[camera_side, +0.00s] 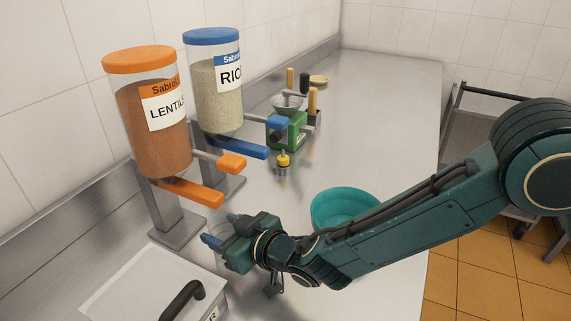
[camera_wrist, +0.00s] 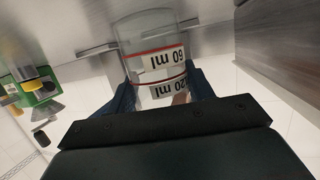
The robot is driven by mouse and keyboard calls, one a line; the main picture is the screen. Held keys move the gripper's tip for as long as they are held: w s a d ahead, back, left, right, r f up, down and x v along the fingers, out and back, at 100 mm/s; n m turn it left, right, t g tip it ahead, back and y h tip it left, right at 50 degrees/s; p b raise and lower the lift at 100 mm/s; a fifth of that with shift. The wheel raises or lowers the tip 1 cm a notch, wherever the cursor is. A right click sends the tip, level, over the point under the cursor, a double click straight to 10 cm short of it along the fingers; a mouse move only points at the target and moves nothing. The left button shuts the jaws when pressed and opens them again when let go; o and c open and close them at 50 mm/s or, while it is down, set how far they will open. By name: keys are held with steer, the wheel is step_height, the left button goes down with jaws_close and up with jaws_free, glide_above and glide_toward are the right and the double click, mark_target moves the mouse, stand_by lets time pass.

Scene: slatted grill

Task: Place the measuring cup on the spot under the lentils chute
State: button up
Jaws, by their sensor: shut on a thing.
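The measuring cup (camera_wrist: 152,40) is clear, with red lines and white bands reading 60 ml and 120 ml, inverted in the wrist view. My gripper (camera_wrist: 162,90) is shut on it, a blue finger on each side. In the side view my gripper (camera_side: 221,229) is in front of the lentils dispenser's base, low near the orange chute; the cup is hard to make out there. The lentils dispenser (camera_side: 160,148) is a clear jar of brown lentils with an orange lid. Its orange chute (camera_side: 190,191) points right. The spot under the chute cannot be clearly seen.
A blue-lidded rice dispenser (camera_side: 214,95) stands behind. A green device (camera_side: 288,131) and a small yellow-topped item (camera_side: 283,160) are farther back. A teal bowl (camera_side: 343,200) is behind my arm. A lidded container with a black handle (camera_side: 183,297) is at front left.

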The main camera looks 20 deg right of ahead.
steer(key=o, duration=1.1)
steer(key=shift+c, duration=0.2)
steer(key=shift+r, duration=0.15)
steer(key=v, duration=1.2)
